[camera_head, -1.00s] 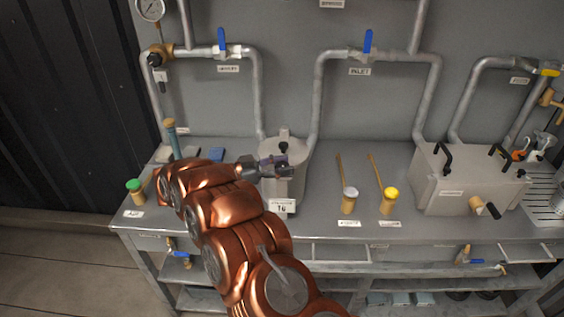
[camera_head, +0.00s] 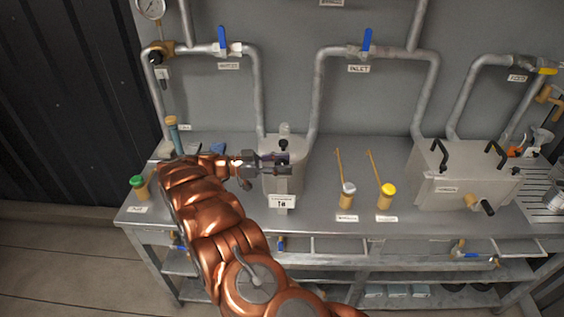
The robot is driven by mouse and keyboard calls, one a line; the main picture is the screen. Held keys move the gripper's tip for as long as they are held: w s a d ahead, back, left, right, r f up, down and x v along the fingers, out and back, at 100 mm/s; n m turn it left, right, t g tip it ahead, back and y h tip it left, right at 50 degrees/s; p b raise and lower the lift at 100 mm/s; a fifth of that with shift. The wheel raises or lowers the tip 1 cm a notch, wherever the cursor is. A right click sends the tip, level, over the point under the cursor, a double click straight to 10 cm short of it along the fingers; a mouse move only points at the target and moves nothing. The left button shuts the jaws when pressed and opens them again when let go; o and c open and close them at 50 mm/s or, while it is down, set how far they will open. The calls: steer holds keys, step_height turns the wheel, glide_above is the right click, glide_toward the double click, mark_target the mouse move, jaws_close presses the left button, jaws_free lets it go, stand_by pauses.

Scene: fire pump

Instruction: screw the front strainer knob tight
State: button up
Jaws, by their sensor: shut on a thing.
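The strainer (camera_head: 285,184) is a grey metal pot at the middle of the bench, with a label on its front. A black knob (camera_head: 283,146) stands on the back part of its lid. My gripper (camera_head: 283,163) reaches in from the left, level with the lid, with its fingers one above the other in the picture. It is shut on the front strainer knob, which its fingers hide. How far the knob is screwed down does not show.
A white-capped brush (camera_head: 347,196) and a yellow-capped brush (camera_head: 387,194) stand right of the strainer. A green-capped container (camera_head: 138,185) is at the left edge. A grey box with black handles (camera_head: 460,175) is at the right. Pipes run behind.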

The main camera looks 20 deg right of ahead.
mark_target(282, 162)
steer(key=o, duration=1.2)
steer(key=shift+c, duration=0.2)
steer(key=shift+r, duration=0.1)
steer(key=shift+r, duration=4.95)
